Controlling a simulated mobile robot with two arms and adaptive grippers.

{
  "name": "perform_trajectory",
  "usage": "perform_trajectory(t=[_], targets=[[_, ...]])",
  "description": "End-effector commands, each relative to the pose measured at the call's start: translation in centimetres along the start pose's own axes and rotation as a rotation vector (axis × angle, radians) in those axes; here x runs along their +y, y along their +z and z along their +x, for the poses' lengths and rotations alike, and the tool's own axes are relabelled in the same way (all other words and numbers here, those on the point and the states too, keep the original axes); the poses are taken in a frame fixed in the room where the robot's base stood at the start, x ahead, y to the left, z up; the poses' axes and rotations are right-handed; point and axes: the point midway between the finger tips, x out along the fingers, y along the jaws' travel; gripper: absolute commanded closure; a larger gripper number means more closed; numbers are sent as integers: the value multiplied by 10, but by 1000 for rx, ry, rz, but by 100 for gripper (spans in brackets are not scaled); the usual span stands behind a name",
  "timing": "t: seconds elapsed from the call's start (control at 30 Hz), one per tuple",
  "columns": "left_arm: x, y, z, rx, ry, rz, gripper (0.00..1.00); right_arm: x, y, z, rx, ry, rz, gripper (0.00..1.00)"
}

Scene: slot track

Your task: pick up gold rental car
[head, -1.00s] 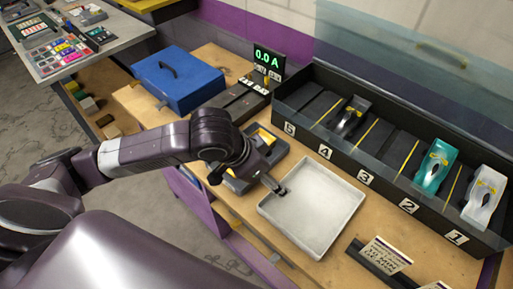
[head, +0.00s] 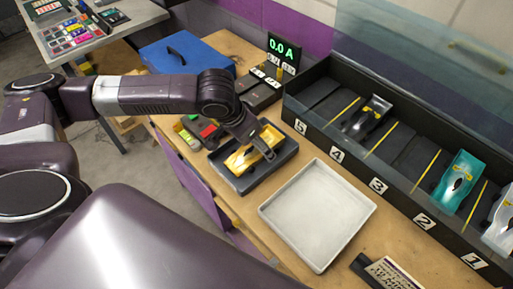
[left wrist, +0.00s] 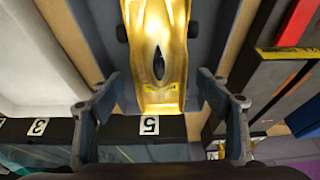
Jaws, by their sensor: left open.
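The gold rental car (head: 238,160) sits in a small dark tray (head: 270,170) left of the white tray. My left gripper (head: 262,148) is over the right end of this dark tray, partly in front of the car. In the left wrist view the gold car (left wrist: 158,45) lies lengthwise, with its near end between the spread fingers of my left gripper (left wrist: 158,90). The fingers stand apart on both sides of the car, with gaps showing. My right gripper is out of view.
An empty white tray (head: 268,210) lies just right of the dark tray. A black numbered rack (head: 400,190) holds a black, a teal and a white car. Red and green blocks (head: 208,132), a blue case (head: 160,57) and a display (head: 282,50) stand nearby.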

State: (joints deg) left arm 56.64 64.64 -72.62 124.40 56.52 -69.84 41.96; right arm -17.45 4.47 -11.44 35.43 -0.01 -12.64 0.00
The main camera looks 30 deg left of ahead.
Motion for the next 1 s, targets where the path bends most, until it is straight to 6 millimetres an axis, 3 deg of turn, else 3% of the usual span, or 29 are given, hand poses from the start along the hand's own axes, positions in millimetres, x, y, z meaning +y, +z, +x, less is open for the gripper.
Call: perform_trajectory(t=[0.13, 0.4, 0.83, 1.0], targets=[[0, -1, 15, 1, 0, 0, 30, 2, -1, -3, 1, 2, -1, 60], [0, -1, 18, 3, -1, 1, 32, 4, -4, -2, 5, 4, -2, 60], [0, -1, 17, 2, -1, 1, 79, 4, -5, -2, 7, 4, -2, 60], [0, -1, 17, 4, -1, 2, 80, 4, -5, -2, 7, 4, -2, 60]])
